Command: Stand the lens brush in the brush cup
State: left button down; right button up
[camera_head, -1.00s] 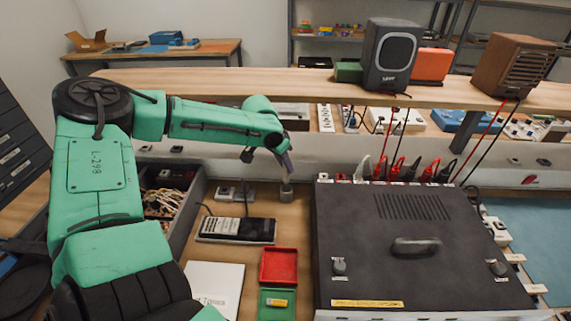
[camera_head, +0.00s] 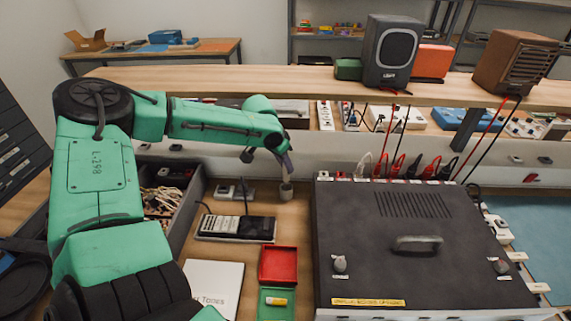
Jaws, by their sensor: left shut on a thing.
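My left gripper (camera_head: 281,150) is at the end of the green arm, pointing down over the back of the bench. It is shut on the lens brush (camera_head: 288,169), a thin dark piece below the fingers and mostly hidden by them. The brush cup (camera_head: 286,192) is a small grey cup standing on the bench directly below. The brush's lower end is at or just above the cup's mouth; I cannot tell whether it is inside. My right gripper is out of view.
A large dark hi-fi unit (camera_head: 420,245) stands right of the cup. A cable-filled drawer (camera_head: 165,195) is left. A shelf with speakers (camera_head: 392,52) runs behind.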

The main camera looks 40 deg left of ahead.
aim_at(284, 170)
pick_arm(q)
jog(key=shift+f+b, duration=1.35)
jog(key=shift+f, duration=0.3)
dwell(0.5)
jog(key=c, duration=0.7)
grip_release()
jog(key=shift+s+r, duration=0.1)
jog(key=shift+r, duration=0.45)
jog(key=v, duration=1.3)
jog(key=shift+s+r+b, duration=0.15)
jog(key=shift+r+b, duration=0.05)
jog(key=shift+b, duration=0.2)
